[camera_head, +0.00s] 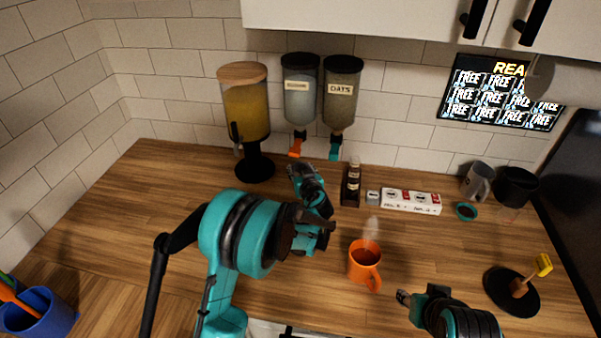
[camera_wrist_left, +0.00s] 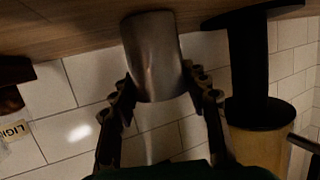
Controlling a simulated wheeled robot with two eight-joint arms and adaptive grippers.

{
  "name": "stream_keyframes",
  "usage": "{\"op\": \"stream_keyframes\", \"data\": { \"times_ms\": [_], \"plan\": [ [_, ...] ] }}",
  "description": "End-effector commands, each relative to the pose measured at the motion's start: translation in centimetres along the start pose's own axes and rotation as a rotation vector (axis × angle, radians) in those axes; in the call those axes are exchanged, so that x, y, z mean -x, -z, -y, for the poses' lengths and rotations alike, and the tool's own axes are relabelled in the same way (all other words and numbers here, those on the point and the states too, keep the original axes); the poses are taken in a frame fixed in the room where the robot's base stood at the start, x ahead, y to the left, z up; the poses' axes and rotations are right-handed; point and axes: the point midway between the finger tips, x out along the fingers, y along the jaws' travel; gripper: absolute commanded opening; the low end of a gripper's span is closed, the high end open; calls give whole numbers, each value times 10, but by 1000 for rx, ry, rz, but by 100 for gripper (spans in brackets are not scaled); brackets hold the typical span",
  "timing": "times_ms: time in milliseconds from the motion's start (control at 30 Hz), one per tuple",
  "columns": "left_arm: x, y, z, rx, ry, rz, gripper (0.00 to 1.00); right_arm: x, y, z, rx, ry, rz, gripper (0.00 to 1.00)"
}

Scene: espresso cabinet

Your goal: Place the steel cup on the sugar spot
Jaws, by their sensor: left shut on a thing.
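The steel cup (camera_wrist_left: 153,60) shows in the left wrist view as a plain grey metal cup, upside down in that picture, between my left fingers. My left gripper (camera_wrist_left: 160,92) is shut on it. In the head view my left gripper (camera_head: 303,172) is over the counter, in front of the dispensers, and it hides the cup. I cannot tell whether the cup touches the counter. A dispenser with pale contents (camera_head: 300,100) hangs on the wall; its label is too small to read surely. No marked sugar spot can be made out. My right gripper (camera_head: 404,297) is low at the right.
An orange mug (camera_head: 363,262) with steam stands right of my left arm. A yellow-filled dispenser (camera_head: 246,110) stands left and an oats dispenser (camera_head: 341,95) hangs right. A dark bottle (camera_head: 351,185) and a white labelled box (camera_head: 411,201) stand near the wall.

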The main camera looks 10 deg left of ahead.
Motion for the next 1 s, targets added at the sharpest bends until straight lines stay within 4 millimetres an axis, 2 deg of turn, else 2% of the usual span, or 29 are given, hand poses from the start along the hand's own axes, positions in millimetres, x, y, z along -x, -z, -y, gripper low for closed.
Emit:
{"op": "stream_keyframes", "data": {
  "times_ms": [267,300,367,767,867,1000],
  "plan": [
    [0,-3,0,0,0,0,9,-2,-1,0,0,0,0,40],
    [0,-2,0,0,0,1,53,-2,-1,0,0,0,0,40],
    [0,-2,0,0,0,1,66,-1,-1,0,0,0,0,40],
    [4,3,0,0,-1,0,66,3,2,0,0,0,0,40],
    [20,3,-1,-2,-3,0,66,5,4,0,0,0,0,40],
    [52,4,-1,-1,-4,0,66,11,8,0,0,0,0,40]
  ]
}}
